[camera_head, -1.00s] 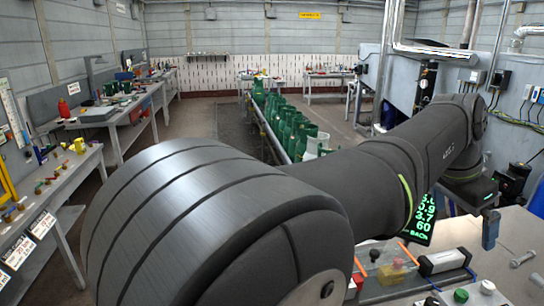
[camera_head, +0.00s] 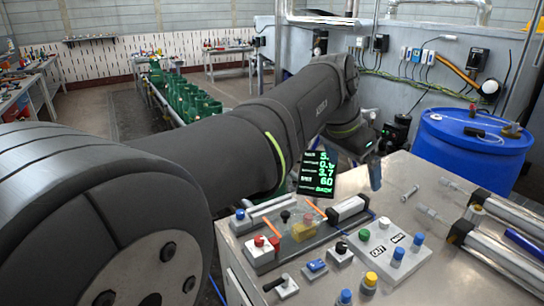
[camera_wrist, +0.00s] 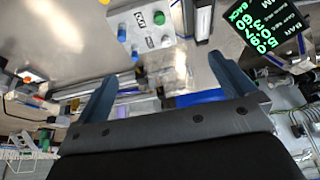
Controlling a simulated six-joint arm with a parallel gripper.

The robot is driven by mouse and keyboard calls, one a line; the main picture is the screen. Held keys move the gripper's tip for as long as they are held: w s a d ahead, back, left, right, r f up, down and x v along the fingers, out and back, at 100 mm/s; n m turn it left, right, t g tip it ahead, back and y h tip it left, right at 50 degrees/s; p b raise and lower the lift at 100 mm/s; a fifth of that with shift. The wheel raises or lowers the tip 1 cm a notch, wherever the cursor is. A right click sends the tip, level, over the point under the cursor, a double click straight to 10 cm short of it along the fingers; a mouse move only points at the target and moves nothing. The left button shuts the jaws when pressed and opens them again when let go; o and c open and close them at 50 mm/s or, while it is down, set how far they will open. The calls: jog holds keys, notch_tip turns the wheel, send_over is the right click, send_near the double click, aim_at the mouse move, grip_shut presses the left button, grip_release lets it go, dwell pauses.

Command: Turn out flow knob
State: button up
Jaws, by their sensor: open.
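A light grey control box (camera_head: 370,262) on the bench top carries an "OUT" label, a second label, a green button (camera_head: 364,235), a white knob (camera_head: 384,223) and two blue knobs, one (camera_head: 398,256) by the "OUT" label and one (camera_head: 418,240) by the other. In the wrist view the box (camera_wrist: 145,42) is upside down near the top, beyond my fingers. My gripper (camera_wrist: 160,68) is open with nothing between its fingers. In the head view, one blue-grey finger shows left of the box, above the bench's far edge; the rest is mostly hidden.
A display with green digits (camera_head: 316,173) stands behind the bench. Small switches, a red-button box (camera_head: 262,250) and a clear tray lie left of the control box. Metal cylinders (camera_head: 500,262) lie on the right. A blue drum (camera_head: 470,150) stands behind.

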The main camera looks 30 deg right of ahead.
aim_at(365, 232)
jog(key=shift+w+d+f, duration=0.1)
jog(key=shift+f, duration=0.1)
jog(key=c, duration=0.6)
jog(key=w+d+f+m+g, duration=0.1)
jog(key=f+m, duration=0.1)
jog(key=w+d+f+m+g, duration=0.1)
jog(key=w+d+f+m, duration=0.1)
jog(key=m, duration=0.1)
jog(key=w+d+f+m+y, duration=0.1)
jog(key=f+m, duration=0.1)
jog(key=shift+w+d+f+m+g, duration=0.1)
jog(key=shift+w+d+m+g, duration=0.1)
jog(key=shift+m+g, duration=0.2)
jog(key=c, duration=0.5)
jog(key=x, duration=1.7)
jog(key=shift+s+a+f, duration=0.1)
jog(key=shift+f, duration=0.15)
jog(key=shift+c, duration=0.2)
jog(key=shift+c, duration=0.2)
jog(key=c, duration=1)
